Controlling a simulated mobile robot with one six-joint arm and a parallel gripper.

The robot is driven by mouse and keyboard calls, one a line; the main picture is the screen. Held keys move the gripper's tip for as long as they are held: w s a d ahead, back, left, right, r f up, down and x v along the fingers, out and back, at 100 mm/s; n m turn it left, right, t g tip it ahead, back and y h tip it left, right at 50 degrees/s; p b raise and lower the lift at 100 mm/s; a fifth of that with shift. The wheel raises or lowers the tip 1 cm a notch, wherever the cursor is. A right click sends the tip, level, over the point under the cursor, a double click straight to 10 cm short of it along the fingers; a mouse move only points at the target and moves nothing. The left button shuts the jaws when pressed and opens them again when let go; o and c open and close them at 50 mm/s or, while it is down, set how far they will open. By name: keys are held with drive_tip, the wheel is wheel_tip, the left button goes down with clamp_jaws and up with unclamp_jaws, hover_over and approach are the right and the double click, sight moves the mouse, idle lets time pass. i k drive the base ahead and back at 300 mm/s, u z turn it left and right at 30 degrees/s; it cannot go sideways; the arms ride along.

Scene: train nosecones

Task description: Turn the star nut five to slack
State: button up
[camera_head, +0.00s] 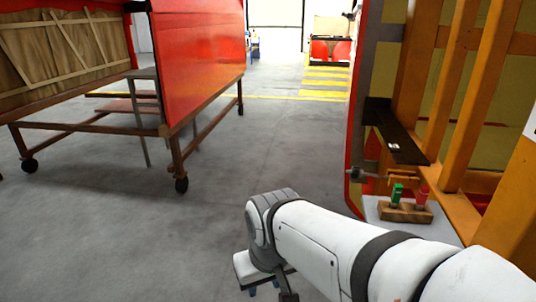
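I cannot pick out a star nut for certain in the head view. A small orange-brown fitting (404,177) with a grey part at its left end sits beside the orange frame at the right. It is too small to tell its shape. My gripper (268,294) is at the bottom centre, left of and apart from that fitting. It is mostly hidden by my white arm and cut off by the picture's lower edge, so its opening does not show.
A wooden block (404,212) with a green piece (397,194) and a red piece (422,197) lies on a pale surface at right. A dark shelf (396,134) juts out above. A wheeled red panel rack (199,62) stands at left. Grey floor (262,140) between is clear.

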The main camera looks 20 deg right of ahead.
sight(356, 172)
drive_tip(key=z, duration=0.3)
drive_tip(key=i, duration=1.05)
drive_tip(key=z, duration=0.85)
